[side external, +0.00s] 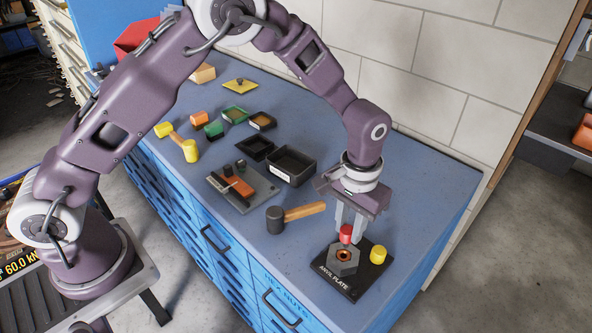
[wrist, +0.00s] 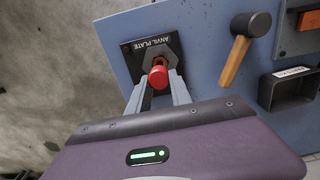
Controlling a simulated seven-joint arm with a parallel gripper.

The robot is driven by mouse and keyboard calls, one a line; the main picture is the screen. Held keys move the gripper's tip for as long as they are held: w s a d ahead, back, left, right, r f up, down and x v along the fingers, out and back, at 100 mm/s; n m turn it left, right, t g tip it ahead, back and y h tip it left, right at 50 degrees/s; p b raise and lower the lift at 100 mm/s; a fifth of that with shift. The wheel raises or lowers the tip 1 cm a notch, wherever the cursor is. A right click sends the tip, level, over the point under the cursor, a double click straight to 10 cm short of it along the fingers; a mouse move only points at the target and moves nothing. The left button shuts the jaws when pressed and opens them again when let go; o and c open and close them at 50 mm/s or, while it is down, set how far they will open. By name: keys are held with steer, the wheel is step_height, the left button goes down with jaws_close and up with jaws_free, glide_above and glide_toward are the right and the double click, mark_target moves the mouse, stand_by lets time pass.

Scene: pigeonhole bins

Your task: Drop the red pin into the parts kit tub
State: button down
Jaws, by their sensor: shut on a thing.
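The red pin (side external: 346,234) is between the fingertips of my gripper (side external: 349,226), which is shut on it. In the wrist view the pin's round red end (wrist: 158,77) shows between the fingertips (wrist: 157,84). The pin is over a dark hex block (side external: 343,262) with a copper-coloured hole, on the black anvil plate (side external: 352,281). I cannot tell whether its lower end is still in the hole. The black tub with a white label (side external: 291,165), seemingly the parts kit tub, stands left of and behind my gripper. Its label is too small to read surely.
A yellow cylinder (side external: 378,254) stands on the anvil plate beside the block. A black-headed mallet (side external: 298,213) lies between plate and tub. The right bench is clear.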

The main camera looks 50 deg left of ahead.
steer(key=w+a+r+n, duration=0.1)
steer(key=w+a+n, duration=0.4)
steer(key=a+n, duration=0.45)
steer(key=w+a+r+n+h, duration=0.15)
steer(key=w+a+n, duration=0.25)
steer(key=a+n, duration=0.55)
steer(key=w+a+r+n+y, duration=0.15)
steer(key=w+a+n, duration=0.4)
steer(key=a, duration=0.75)
steer(key=shift+t+h, duration=0.3)
steer(key=shift+h, duration=0.2)
steer(key=shift+s+a+f, duration=0.1)
steer(key=shift+s+f, duration=0.05)
steer(key=shift+f, duration=1.15)
steer(key=shift+s+d+f, duration=0.1)
steer(key=shift+s+f, duration=0.05)
steer(key=shift+f, duration=1.1)
steer(key=shift+s+a+f, duration=0.1)
steer(key=shift+s+f, duration=0.05)
steer(key=shift+f, duration=1.15)
steer(key=c, duration=1.1)
jaws_free()
steer(key=shift+r, duration=0.1)
step_height(320, 180, up, 3)
steer(key=shift+f, duration=0.1)
